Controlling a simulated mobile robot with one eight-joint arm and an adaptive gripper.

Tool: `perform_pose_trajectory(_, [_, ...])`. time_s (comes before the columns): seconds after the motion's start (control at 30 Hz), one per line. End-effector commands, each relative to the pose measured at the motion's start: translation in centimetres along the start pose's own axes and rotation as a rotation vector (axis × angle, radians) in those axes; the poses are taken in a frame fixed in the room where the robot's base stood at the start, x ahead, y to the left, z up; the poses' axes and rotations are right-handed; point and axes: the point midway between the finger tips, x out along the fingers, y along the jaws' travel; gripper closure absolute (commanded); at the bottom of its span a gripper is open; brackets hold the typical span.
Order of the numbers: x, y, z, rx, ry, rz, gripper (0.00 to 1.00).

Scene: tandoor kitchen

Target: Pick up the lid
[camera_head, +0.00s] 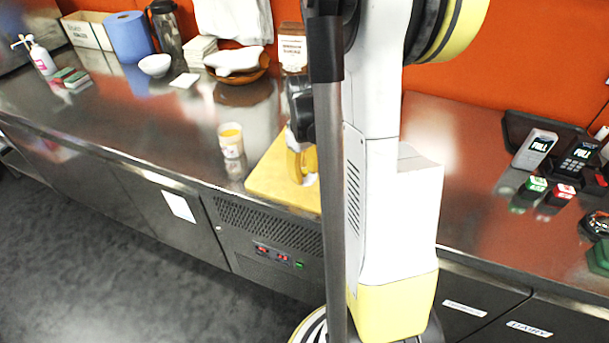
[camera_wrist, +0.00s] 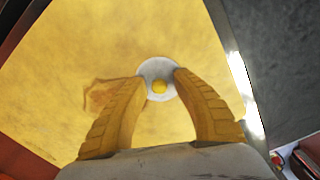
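A small round white lid with a yellow middle (camera_wrist: 145,69) shows in the wrist view, over the yellow board (camera_wrist: 100,40). The two yellow fingers of my gripper (camera_wrist: 160,76) stand apart, with their tips at the left and right edges of the lid. I cannot tell whether they press on its rim or whether it rests on the board. In the head view my gripper (camera_head: 301,163) is low over the board (camera_head: 265,178), partly hidden behind my arm. A small pale tub with a yellow-orange top (camera_head: 231,140) stands left of the board.
The steel counter (camera_head: 150,125) runs along an orange wall. At the back left are a white bowl (camera_head: 155,65), a blue roll (camera_head: 129,38), a dark flask (camera_head: 168,30) and a brown bowl (camera_head: 238,70). Devices and small coloured blocks (camera_head: 535,187) are at right. Bare counter lies left of the tub.

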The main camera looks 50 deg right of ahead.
Motion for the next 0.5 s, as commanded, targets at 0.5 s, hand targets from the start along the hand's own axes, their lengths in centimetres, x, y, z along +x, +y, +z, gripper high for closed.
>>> perform_pose_trajectory(0.5, [-0.09,0.0,0.0,0.0,0.0,0.0,1.0])
